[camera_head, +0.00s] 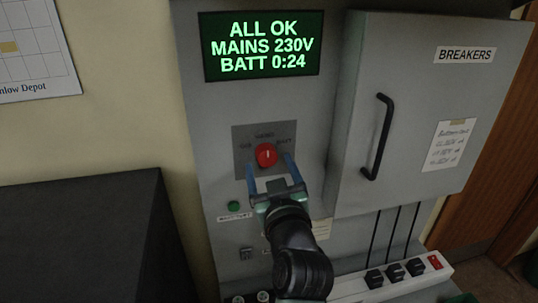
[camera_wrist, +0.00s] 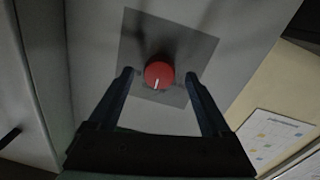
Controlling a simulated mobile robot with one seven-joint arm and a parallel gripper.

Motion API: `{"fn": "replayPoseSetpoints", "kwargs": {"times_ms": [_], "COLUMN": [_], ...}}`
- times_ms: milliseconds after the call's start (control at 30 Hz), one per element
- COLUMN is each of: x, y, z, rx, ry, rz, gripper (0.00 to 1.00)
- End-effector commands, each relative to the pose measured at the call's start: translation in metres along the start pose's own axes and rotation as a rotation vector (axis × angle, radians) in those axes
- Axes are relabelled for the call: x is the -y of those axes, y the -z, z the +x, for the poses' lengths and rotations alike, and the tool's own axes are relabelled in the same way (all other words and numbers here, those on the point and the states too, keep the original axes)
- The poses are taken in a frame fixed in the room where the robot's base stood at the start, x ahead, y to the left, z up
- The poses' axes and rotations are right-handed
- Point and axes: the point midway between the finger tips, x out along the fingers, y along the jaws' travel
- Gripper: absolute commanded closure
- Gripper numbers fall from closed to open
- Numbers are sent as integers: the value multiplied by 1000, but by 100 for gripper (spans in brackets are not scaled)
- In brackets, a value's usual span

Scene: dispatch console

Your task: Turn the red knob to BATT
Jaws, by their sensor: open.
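The red knob (camera_head: 266,155) sits on a dark grey plate (camera_head: 242,136) on the cabinet front. Its white pointer line points up toward the label that seems to read MAINS. The BATT label (camera_head: 284,141) is to the upper right, and a smaller label is to the left. In the wrist view the knob (camera_wrist: 159,75) shows whole, with its line toward the bottom of the picture. My gripper (camera_head: 268,164) is open, its blue fingers pointing at the plate on either side of the knob.
A green display (camera_head: 262,45) reads ALL OK, MAINS 230V, BATT 0:24. The BREAKERS box (camera_head: 405,120) with a black handle (camera_head: 379,137) juts out at right. A green button (camera_head: 233,206) is lower left. A power strip (camera_head: 345,288) with plugs runs below.

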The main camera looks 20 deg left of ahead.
Motion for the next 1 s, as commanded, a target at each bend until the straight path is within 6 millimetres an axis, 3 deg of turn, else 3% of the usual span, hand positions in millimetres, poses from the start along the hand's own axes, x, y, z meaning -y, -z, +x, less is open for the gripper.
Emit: {"fn": "replayPoseSetpoints", "kwargs": {"times_ms": [200, 567, 1000], "x": [0, 0, 0], "y": [1, 0, 0], "z": [16, 18, 18], "rx": [0, -1, 0], "ry": [0, 0, -1], "rz": [1, 1, 1], "gripper": [18, 19, 98]}}
